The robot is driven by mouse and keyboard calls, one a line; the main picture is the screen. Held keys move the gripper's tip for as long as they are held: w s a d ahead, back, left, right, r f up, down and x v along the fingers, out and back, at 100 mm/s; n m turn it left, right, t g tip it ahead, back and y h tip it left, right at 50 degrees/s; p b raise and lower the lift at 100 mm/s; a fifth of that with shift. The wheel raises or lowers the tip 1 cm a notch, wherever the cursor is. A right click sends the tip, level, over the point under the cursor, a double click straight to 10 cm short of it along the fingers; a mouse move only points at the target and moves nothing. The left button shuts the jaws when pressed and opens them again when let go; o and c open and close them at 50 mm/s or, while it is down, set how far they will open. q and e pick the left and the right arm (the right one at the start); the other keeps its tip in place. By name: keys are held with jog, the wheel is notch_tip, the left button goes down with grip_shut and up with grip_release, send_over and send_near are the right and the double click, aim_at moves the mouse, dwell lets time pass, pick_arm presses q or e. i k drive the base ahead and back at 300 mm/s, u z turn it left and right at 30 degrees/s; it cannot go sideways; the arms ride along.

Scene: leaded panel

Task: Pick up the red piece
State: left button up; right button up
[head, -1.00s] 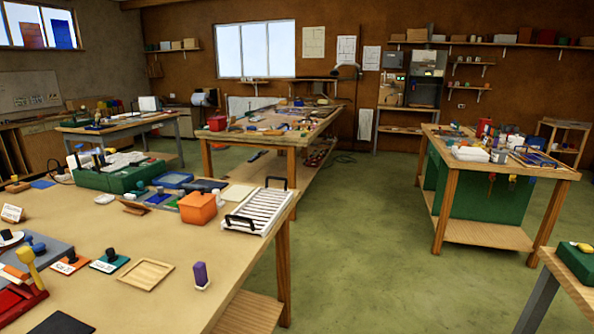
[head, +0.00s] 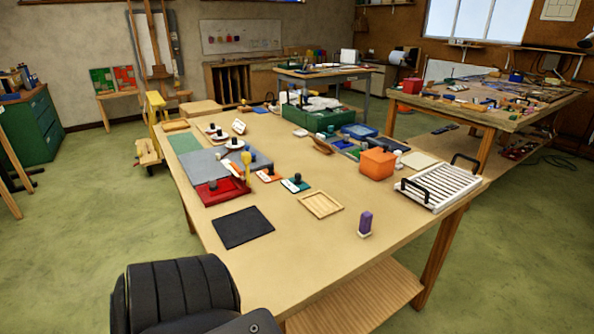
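On the near worktable (head: 300,260), a red tray (head: 205,197) lies at the left middle, with a dark knob and a red part on it. A yellow-handled tool (head: 247,166) stands at its right edge. To its right is a small orange-red plate with a dark knob (head: 268,176), then a similar teal plate (head: 294,185). I cannot tell which of these, if any, is the red piece. Neither gripper shows; a dark rounded part, likely of my own arm, fills the bottom left.
A black mat (head: 243,227), a wooden tray (head: 321,204), a purple block (head: 365,223), an orange box (head: 377,163) and a white slatted rack (head: 438,187) lie on the table. Its front edge is mostly clear. A bench (head: 480,108) stands behind right; green floor is open at left.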

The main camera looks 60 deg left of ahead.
aim_at(214, 188)
jog(key=z, duration=1.05)
jog(key=i, duration=1.55)
jog(key=u, duration=4.05)
jog(key=i, duration=0.5)
jog(key=u, duration=0.05)
